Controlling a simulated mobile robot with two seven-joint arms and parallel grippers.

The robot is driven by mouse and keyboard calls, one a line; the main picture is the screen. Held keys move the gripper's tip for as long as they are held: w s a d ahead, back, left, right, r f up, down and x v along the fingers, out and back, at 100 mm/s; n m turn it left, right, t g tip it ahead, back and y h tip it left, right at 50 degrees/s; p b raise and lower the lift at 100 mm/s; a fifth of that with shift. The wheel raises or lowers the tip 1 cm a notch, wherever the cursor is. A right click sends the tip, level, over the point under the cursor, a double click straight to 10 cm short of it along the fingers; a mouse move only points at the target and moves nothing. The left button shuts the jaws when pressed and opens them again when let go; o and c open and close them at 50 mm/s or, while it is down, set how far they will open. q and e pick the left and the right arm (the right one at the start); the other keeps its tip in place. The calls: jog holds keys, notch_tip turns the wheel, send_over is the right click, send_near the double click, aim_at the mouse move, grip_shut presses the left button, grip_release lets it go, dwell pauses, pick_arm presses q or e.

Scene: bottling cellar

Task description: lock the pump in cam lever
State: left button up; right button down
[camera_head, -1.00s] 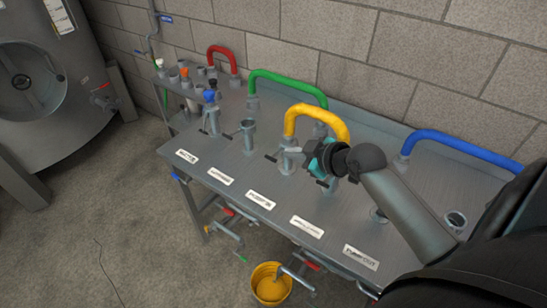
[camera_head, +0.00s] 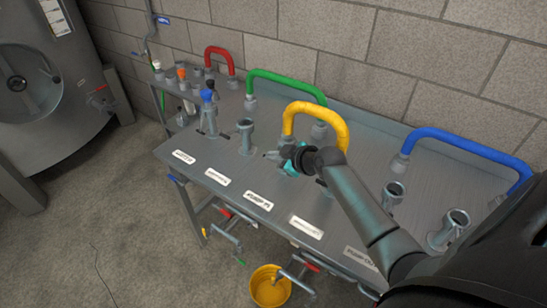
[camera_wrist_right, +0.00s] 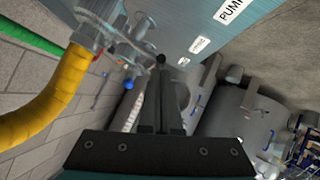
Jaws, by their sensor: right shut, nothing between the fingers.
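In the right wrist view the metal coupling (camera_wrist_right: 92,32) sits at the yellow hose's end, left of my shut, empty fingers (camera_wrist_right: 162,72). A small black knob (camera_wrist_right: 160,58) shows at the fingertips; whether they touch it I cannot tell. My left gripper is out of view.
A green hose (camera_head: 290,82), a red hose (camera_head: 222,55) and a blue hose (camera_head: 465,145) arch at the back. Open ports (camera_head: 246,130) stand on the steel panel. A yellow bucket (camera_head: 268,288) is on the floor below the front edge. The block wall is behind.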

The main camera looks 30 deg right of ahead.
dwell(0.4)
notch_tip(320, 180, down, 10)
jog(key=n+t+h+b, duration=0.2)
jog(key=n+b, duration=0.1)
jog(key=b, duration=0.2)
jog(key=n+t+h+b, duration=0.3)
jog(key=n+b, duration=0.1)
jog(key=b, duration=0.2)
jog(key=shift+f, duration=0.2)
jog(key=shift+w+d+f+b, duration=0.1)
jog(key=shift+d+f+b, duration=0.25)
jog(key=shift+b, duration=0.25)
jog(key=shift+w+d+f+b, duration=0.15)
jog(key=shift+d+f+b, duration=0.15)
jog(key=shift+d+f, duration=0.2)
jog(key=shift+w+d+f, duration=0.1)
jog(key=shift+d, duration=0.05)
